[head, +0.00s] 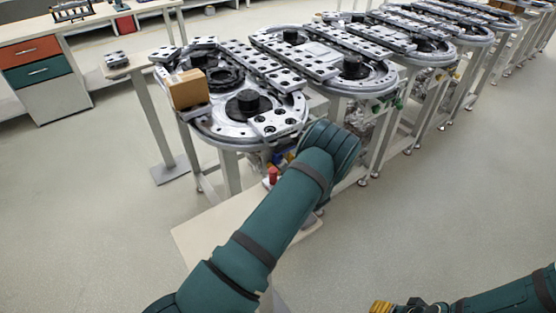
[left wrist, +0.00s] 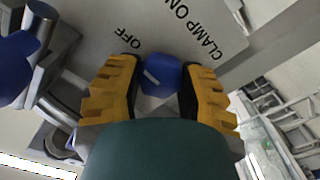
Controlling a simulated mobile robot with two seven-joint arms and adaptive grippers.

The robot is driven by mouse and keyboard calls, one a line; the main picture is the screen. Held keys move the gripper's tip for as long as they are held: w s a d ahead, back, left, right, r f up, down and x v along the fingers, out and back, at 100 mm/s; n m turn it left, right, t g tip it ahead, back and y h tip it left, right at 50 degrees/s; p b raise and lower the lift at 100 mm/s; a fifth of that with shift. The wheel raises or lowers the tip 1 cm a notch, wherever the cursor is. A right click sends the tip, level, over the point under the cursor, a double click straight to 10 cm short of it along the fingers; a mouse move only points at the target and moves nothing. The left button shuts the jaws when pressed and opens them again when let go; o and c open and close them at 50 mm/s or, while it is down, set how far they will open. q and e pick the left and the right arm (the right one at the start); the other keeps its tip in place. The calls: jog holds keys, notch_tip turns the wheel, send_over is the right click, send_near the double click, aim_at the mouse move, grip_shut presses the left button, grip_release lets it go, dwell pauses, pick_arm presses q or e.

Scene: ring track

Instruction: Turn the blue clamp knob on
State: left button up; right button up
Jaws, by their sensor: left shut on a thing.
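The blue clamp knob (left wrist: 161,74) shows in the left wrist view, on a pale panel with the printed words OFF and CLAMP ON. My left gripper (left wrist: 158,82) has its yellow fingers with dark pads on either side of the knob, shut on it. A pale line shows on the knob's face; which label it points to I cannot tell. In the head view my left arm reaches to the near end of the ring track (head: 222,128), and its wrist hides the knob and fingers. My right gripper (head: 388,307) shows only partly at the bottom edge.
A second blue part (left wrist: 14,66) and metal fittings (left wrist: 42,25) lie left of the knob in the left wrist view. A cardboard box (head: 188,89) sits on the track's near end. A red part (head: 272,174) is beside my arm. Floor (head: 450,220) is clear at right.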

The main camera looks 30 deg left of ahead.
pick_arm(q)
jog(key=m, duration=0.4)
jog(key=shift+w+r+m, duration=0.1)
jog(key=shift+m, duration=0.3)
jog(key=m, duration=0.8)
jog(key=shift+w+m, duration=0.1)
jog(key=shift+m, duration=2.1)
jog(key=o, duration=1.2)
jog(key=shift+d, duration=0.1)
